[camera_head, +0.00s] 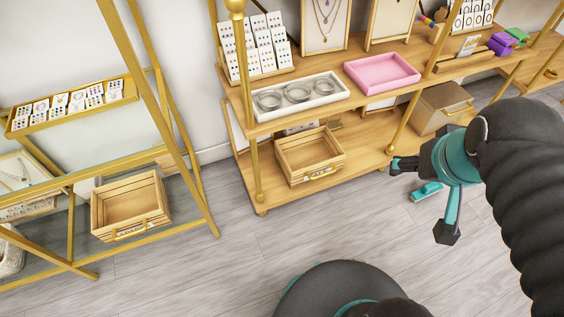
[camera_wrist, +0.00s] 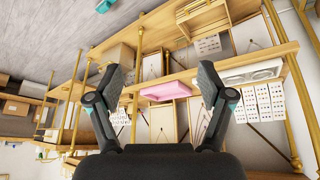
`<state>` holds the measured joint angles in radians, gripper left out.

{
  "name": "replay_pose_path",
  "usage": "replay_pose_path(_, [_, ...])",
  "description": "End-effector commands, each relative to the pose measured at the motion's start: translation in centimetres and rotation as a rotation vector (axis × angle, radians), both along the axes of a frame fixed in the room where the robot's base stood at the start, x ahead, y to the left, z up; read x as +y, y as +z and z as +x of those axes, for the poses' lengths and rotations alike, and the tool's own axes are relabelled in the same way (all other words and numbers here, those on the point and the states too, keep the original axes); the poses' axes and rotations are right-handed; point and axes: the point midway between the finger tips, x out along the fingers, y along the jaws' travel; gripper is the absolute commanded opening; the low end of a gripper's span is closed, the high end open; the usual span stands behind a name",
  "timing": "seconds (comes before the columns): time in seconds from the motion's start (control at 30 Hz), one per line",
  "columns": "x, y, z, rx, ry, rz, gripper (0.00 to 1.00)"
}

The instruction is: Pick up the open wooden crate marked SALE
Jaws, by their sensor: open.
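Two open wooden crates with small label plates show in the head view. One crate (camera_head: 309,155) stands on the low shelf of the middle unit, its label (camera_head: 322,172) facing the front. The other crate (camera_head: 130,205) stands on the low shelf of the left rack. Both labels are too small to read, so I cannot tell which says SALE. My gripper (camera_head: 423,200) is open and empty, to the right of the middle crate and apart from it. In the wrist view my gripper (camera_wrist: 160,84) frames the shelving, with a crate (camera_wrist: 203,17) at the top.
Above the middle crate, the upper shelf holds a white tray (camera_head: 297,95) of rings and a pink tray (camera_head: 382,72). Gold posts (camera_head: 248,100) flank the shelves. A brown box (camera_head: 439,108) stands right. A teal object (camera_head: 427,191) lies on the floor. The front floor is mostly clear.

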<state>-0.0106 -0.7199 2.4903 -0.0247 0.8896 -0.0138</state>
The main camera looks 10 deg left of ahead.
Motion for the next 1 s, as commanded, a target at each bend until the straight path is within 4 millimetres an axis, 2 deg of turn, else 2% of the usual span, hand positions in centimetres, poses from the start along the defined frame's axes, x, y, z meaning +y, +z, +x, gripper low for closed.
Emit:
replay_pose_path(0.17, [-0.6,-1.5,3.6,0.052,0.12,-0.129,0.85])
replay_pose_path(0.3, [-0.4,-3.3,7.6,0.101,0.28,-0.268,0.85])
replay_pose_path(0.57, [1.5,-8.3,15.0,0.18,0.62,-0.512,0.85])
replay_pose_path(0.77, [4.5,-13.6,20.1,0.231,0.915,-0.676,0.85])
replay_pose_path(1.0, [9.3,-22.0,24.5,0.279,1.3,-0.841,0.85])
